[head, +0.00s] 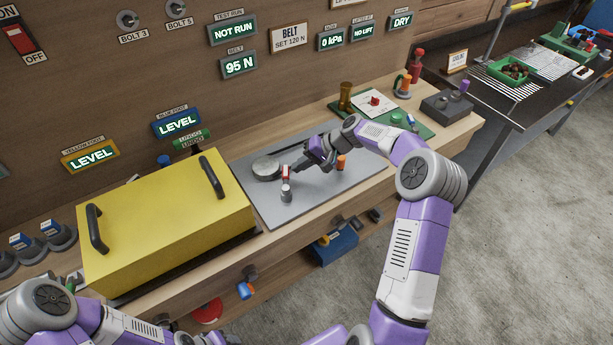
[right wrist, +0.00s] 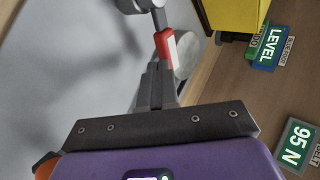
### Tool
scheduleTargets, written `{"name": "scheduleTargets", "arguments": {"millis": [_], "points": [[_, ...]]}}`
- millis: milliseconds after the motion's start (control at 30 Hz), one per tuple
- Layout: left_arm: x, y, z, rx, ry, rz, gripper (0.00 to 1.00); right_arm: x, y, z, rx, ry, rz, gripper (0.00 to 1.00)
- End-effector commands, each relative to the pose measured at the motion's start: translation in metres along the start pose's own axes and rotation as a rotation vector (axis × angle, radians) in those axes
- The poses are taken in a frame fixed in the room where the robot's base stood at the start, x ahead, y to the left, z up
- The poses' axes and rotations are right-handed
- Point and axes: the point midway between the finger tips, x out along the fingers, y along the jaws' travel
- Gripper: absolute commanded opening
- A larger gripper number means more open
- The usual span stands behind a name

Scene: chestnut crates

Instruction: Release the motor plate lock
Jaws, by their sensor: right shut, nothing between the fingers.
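A small red-and-white lever (head: 285,172) stands on the grey plate (head: 295,212), beside a short grey cylinder (head: 286,194) and a flat round disc (head: 265,169). The lever looks like the plate lock, but no label on it can be read. My right gripper (head: 296,170) is shut and empty, its tips just right of the lever. In the right wrist view, the lever (right wrist: 166,46) is right at the ends of the shut fingers (right wrist: 156,82); I cannot tell whether they touch. My left gripper is out of view; only part of that arm shows.
A yellow cover (head: 160,225) with two black handles stands left of the plate. An orange-topped post (head: 341,162) is close to my right gripper. A green board (head: 405,122) lies farther right. Panel displays read NOT RUN (head: 232,31) and 95 N (head: 238,66).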

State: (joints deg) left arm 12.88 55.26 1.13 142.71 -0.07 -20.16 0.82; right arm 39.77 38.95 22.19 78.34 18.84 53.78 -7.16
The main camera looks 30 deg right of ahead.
Motion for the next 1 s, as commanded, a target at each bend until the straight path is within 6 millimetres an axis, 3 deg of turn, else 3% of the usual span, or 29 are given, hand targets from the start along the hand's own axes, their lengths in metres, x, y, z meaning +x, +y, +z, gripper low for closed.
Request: {"name": "scheduleTargets", "arguments": {"millis": [200,400,1000], "points": [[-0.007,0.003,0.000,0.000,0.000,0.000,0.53,-0.042,0.001,0.000,0.001,0.004,0.004,0.00],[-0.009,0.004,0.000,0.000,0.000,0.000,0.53,-0.063,0.002,0.001,0.001,0.001,0.004,0.00],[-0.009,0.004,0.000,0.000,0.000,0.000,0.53,-0.065,0.003,0.001,0.001,-0.001,0.004,0.00]]}}
